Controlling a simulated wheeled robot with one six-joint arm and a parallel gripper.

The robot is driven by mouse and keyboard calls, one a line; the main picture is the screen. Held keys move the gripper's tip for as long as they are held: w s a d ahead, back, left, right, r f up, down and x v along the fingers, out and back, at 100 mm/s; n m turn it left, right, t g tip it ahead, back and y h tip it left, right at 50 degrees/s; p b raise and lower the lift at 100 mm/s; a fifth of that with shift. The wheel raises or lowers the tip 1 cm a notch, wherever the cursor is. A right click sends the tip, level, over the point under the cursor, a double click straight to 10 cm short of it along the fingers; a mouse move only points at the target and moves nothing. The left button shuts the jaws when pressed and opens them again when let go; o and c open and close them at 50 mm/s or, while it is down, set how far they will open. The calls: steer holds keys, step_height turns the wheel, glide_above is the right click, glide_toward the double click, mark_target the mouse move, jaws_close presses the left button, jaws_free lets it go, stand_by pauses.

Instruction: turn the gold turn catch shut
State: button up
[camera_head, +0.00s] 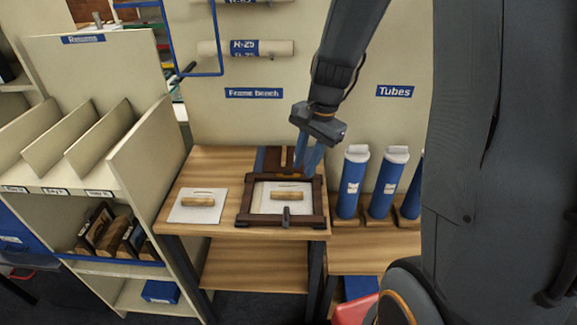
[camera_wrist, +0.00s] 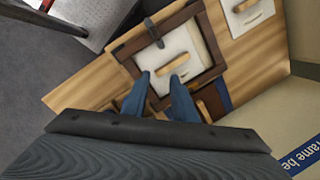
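A dark wooden frame (camera_head: 242,206) lies on the wooden bench top, with a white panel and a light wooden bar handle (camera_head: 288,196) inside it. A dark grey catch (camera_head: 286,217) sits at the middle of its near side; it also shows in the wrist view (camera_wrist: 152,30). My gripper (camera_head: 306,175) points down over the far right part of the frame. In the wrist view its blue fingers (camera_wrist: 160,77) are apart, with nothing visible between them.
A loose white panel with a wooden handle (camera_head: 198,202) lies left of the frame. Blue tubes with white caps (camera_head: 351,184) stand at the right. A cream shelf unit (camera_head: 150,150) stands at the left. The wall with a "Frame bench" label (camera_head: 254,93) rises behind.

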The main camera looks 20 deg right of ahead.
mark_target(288, 172)
steer(key=w+d+f+m+y, duration=0.1)
steer(key=w+f+m, duration=0.1)
steer(key=w+m, duration=0.35)
steer(key=w+d+f+m+y, duration=0.1)
steer(key=w+d+f+m, duration=0.1)
steer(key=w+m, duration=0.3)
steer(key=shift+t, duration=0.3)
steer(key=x, duration=0.2)
steer(key=p+x, duration=0.1)
steer(key=x, duration=0.2)
steer(key=p+x, duration=0.1)
steer(key=x, duration=0.1)
steer(key=shift+w+a+f, duration=0.2)
steer(key=shift+w+a, duration=0.1)
steer(key=shift+w, duration=0.15)
steer(key=shift+y, duration=0.3)
jaws_close()
